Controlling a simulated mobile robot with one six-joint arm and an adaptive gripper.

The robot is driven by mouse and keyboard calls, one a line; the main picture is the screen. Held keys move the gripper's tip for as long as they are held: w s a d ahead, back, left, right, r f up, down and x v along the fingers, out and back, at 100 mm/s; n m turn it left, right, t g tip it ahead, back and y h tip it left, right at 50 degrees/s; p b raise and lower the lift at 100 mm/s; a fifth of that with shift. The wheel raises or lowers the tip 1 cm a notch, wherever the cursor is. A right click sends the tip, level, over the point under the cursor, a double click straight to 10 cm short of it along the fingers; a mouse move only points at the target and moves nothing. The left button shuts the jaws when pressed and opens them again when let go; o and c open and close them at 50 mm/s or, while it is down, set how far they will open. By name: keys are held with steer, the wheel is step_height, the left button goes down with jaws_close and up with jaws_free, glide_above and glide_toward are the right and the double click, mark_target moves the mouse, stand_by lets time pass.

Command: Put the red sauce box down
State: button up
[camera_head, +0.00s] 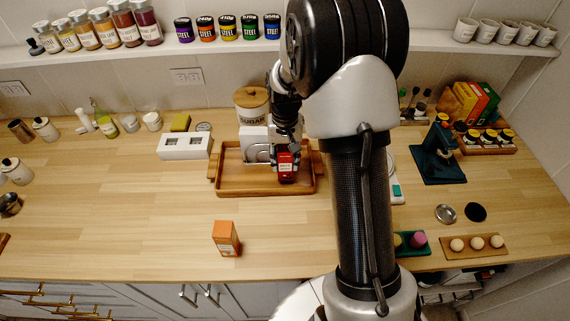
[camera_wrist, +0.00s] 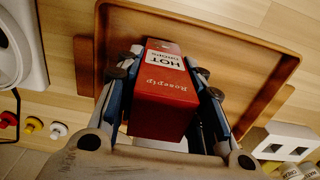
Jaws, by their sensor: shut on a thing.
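My gripper (camera_head: 285,152) is shut on the red sauce box (camera_head: 287,171), which is held over the right part of the wooden tray (camera_head: 230,190). In the wrist view the red box (camera_wrist: 162,108) sits between both fingers, its white "HOT" label facing the camera. The tray (camera_wrist: 262,52) lies beyond it in that view, bare where it shows. Whether the box's underside touches the tray floor cannot be told. My arm hides part of the counter right of the tray.
An orange box (camera_head: 226,238) stands on the counter in front of the tray. A white block with two square holes (camera_head: 184,146) is left of the tray, and a sugar jar (camera_head: 252,105) stands behind it. The counter's left middle is clear.

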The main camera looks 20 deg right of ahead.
steer(key=shift+f, duration=1)
steer(key=shift+f, duration=0.2)
steer(key=o, duration=1.1)
steer(key=shift+r, duration=0.1)
